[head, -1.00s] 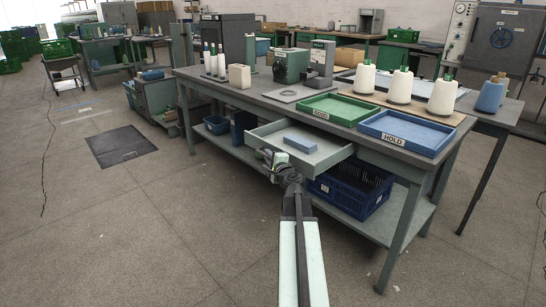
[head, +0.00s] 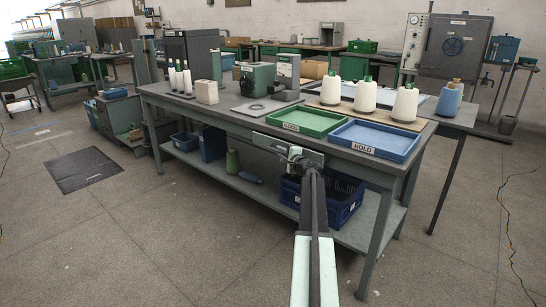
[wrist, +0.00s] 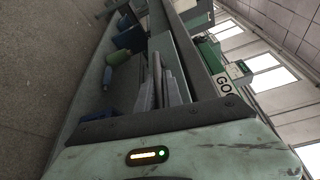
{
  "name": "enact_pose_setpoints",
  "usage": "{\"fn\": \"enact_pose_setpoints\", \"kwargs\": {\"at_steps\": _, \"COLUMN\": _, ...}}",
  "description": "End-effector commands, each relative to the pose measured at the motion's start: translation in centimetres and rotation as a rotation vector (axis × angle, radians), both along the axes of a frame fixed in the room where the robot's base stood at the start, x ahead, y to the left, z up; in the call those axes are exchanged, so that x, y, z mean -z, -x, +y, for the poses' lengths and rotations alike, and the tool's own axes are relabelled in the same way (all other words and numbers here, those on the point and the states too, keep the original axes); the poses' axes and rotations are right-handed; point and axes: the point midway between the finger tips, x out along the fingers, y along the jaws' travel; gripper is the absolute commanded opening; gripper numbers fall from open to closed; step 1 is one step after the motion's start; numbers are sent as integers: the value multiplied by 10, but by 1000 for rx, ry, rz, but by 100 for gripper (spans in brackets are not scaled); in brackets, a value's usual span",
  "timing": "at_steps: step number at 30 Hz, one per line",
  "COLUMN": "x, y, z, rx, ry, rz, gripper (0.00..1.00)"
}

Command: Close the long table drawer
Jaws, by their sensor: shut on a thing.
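The long table drawer shows its pale grey-green front (head: 262,141) under the edge of the long table (head: 222,115) in the head view. The front sits at or close to the table's face, and the inside is hidden. I cannot tell whether a small gap is left. My gripper (head: 293,153) is at the drawer front, shut on its handle, which the jaws mostly cover. In the wrist view my gripper (wrist: 156,82) reaches up to the drawer front beneath the tabletop.
A green tray (head: 303,134) and a blue tray (head: 385,155) marked HOLD stand on the table above. A blue crate (head: 345,200), a green cone (head: 233,162) and a blue item (head: 250,178) are on the lower shelf.

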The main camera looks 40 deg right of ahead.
Motion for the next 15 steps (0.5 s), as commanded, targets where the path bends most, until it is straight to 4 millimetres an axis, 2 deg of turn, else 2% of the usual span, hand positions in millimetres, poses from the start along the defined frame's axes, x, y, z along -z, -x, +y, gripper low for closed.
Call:
{"fn": "enact_pose_setpoints", "kwargs": {"at_steps": 6, "x": 0, "y": -6, "z": -15, "rx": -7, "ry": -2, "rz": -2, "gripper": 0}}
{"fn": "enact_pose_setpoints", "kwargs": {"at_steps": 15, "x": -1, "y": -8, "z": -17, "rx": -11, "ry": -2, "rz": -3, "gripper": 0}}
